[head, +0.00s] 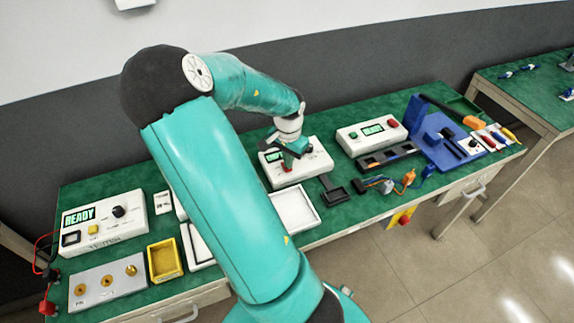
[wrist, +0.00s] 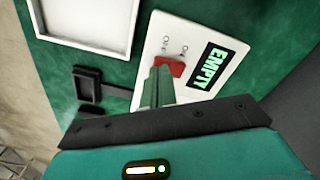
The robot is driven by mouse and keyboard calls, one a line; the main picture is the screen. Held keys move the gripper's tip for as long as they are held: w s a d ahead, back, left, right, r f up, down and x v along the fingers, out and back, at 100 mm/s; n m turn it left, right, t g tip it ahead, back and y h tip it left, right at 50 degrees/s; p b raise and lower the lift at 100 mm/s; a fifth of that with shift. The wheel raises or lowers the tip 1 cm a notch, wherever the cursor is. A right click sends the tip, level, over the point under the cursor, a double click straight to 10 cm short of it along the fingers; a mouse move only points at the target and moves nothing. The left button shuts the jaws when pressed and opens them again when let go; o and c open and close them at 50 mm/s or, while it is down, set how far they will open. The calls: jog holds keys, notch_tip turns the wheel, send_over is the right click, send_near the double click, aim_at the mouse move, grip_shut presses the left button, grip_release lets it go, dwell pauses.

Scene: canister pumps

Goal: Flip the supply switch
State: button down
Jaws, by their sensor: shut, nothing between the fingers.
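The supply switch (wrist: 168,66) is a red rocker on a white box (wrist: 152,38), with ON and OFF lettering beside it in the wrist view. The box's display (wrist: 207,66) reads EMPTY in green. My gripper (wrist: 160,72) is shut with nothing in it. Its fingertips are right at the red switch and cover part of it; I cannot tell whether they touch. In the head view the white box (head: 311,168) stands mid-bench under my gripper (head: 290,160), with a bit of red showing beside the fingers.
A white tray (head: 314,222) and a small black holder (head: 337,196) lie close in front of the box. Another white box (head: 350,144) with a green display stands to the right. A READY unit (head: 138,229) stands at the left end. The wall is close behind the bench.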

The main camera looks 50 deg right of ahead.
jog(key=shift+f, duration=0.35)
jog(key=shift+r, duration=3.55)
